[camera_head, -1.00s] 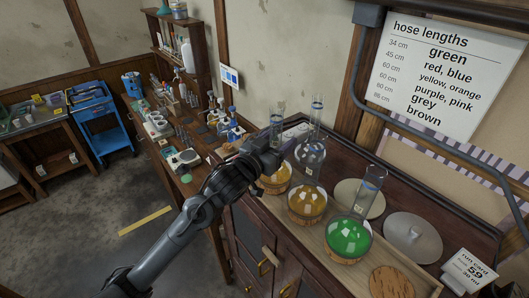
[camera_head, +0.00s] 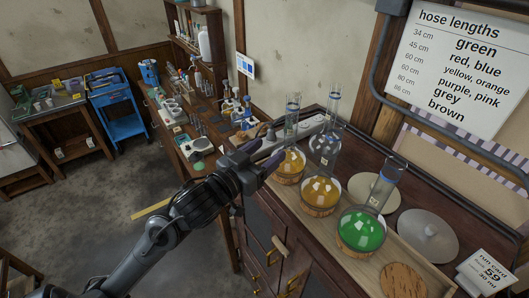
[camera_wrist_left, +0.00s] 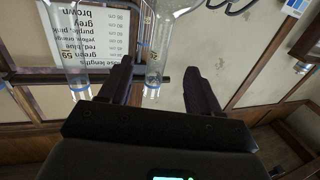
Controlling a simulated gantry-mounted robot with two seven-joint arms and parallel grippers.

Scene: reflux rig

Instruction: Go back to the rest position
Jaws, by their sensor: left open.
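My left gripper (camera_head: 267,156) is open and empty, held in the air at the left end of the dark wooden cabinet. It is just left of a flask with amber liquid (camera_head: 290,166); I cannot tell whether they touch. A second amber flask (camera_head: 320,193) and a green flask (camera_head: 361,233) stand to its right, and a clear flask (camera_head: 325,146) stands behind. In the left wrist view the two fingers (camera_wrist_left: 156,75) are spread, with a glass tube (camera_wrist_left: 152,84) showing beyond the gap between them. My right gripper is not in view.
A run card (camera_head: 487,272) stands at the right edge. A cluttered bench (camera_head: 190,150) and a blue cart (camera_head: 118,110) are at the left. Open floor (camera_head: 60,215) lies left of my arm.

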